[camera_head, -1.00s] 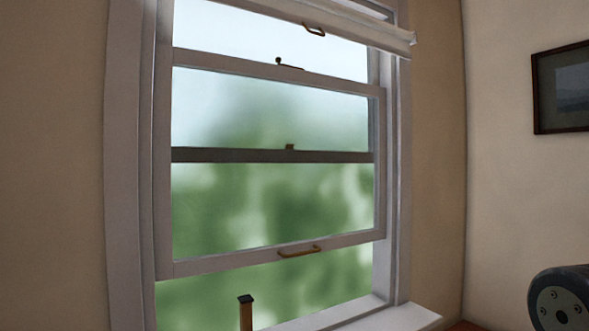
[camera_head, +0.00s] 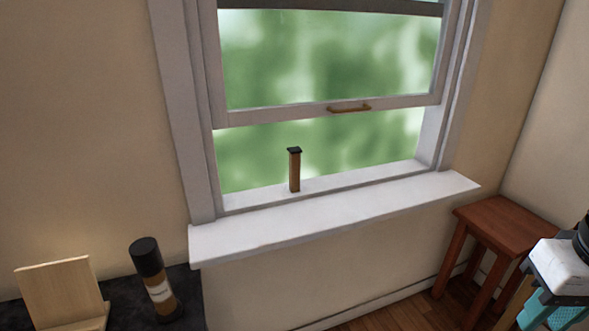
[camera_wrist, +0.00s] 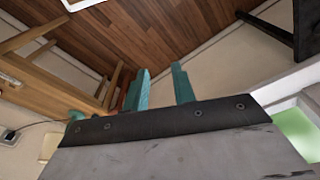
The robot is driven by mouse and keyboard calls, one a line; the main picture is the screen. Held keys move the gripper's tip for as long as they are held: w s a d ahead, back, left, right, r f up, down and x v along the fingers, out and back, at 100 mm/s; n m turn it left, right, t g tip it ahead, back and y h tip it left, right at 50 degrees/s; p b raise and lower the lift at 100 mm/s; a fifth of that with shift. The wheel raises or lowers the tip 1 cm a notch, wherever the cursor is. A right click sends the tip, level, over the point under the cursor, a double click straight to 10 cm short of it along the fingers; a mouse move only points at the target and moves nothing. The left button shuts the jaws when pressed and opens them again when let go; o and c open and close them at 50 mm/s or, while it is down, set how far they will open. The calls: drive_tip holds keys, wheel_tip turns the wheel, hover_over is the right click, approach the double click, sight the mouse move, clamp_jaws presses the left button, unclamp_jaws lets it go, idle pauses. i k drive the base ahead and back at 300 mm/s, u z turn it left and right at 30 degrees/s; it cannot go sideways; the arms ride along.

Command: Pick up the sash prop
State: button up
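The sash prop (camera_head: 294,171) is a short brown wooden post with a black cap. It stands upright on the white window sill (camera_head: 330,211), under the raised lower sash (camera_head: 290,112). In the head view its cap shows below the sash's bottom rail, with a gap. My gripper (camera_wrist: 161,78) shows two teal fingers spread apart with nothing between them in the wrist view. In the head view its teal parts are at the lower right, partly cut off by the frame, well right of and below the prop. The prop is not seen in the wrist view.
A red-brown wooden stool (camera_head: 505,226) stands right of the sill, close to my arm. At lower left, a dark top (camera_head: 190,301) bears a dark-capped cylinder (camera_head: 154,279) and a light wooden stand (camera_head: 60,292). The sill around the prop is clear. The wrist view shows wooden floor (camera_wrist: 150,35).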

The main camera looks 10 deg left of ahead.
sight(294, 152)
drive_tip(key=z, duration=0.3)
drive_tip(key=i, duration=1.6)
drive_tip(key=u, duration=0.25)
